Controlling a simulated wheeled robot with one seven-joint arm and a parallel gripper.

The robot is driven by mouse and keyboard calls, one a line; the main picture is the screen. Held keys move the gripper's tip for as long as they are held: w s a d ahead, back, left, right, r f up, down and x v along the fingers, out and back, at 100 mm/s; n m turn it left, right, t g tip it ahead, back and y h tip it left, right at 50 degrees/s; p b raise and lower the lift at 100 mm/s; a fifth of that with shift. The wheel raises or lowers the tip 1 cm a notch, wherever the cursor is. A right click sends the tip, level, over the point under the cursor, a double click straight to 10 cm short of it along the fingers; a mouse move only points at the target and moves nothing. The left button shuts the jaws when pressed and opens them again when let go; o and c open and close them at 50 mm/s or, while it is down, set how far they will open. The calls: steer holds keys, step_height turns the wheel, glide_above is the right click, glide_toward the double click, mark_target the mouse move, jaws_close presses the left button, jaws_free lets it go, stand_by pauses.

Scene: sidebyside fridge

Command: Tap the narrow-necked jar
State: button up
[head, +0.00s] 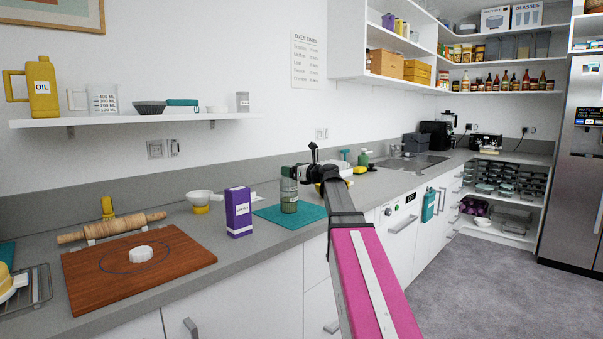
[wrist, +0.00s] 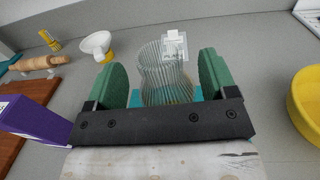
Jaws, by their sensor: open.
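The narrow-necked jar (head: 289,194) is a ribbed, greenish glass jar standing upright on a teal mat (head: 314,214) on the counter. My gripper (head: 304,172) is open, just right of the jar's upper part in the head view. In the wrist view its green finger pads (wrist: 163,82) appear on either side of the jar, with nothing held. The black gripper bar hides the jar's lower part. I cannot tell whether they touch.
A purple box (head: 238,212) stands left of the jar. A yellow bowl (wrist: 308,98) is close on the right in the wrist view. A white-and-yellow funnel-like item (head: 200,200), rolling pin (head: 112,228) and wooden board (head: 190,255) lie farther left. A shelf (head: 150,119) hangs above.

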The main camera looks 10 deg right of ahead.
steer(key=shift+x, duration=1.25)
steer(key=c, duration=1.3)
steer(key=shift+r, duration=1.1)
step_height(320, 180, down, 2)
steer(key=shift+s+f, duration=0.1)
steer(key=shift+f, duration=0.15)
steer(key=shift+r, duration=0.2)
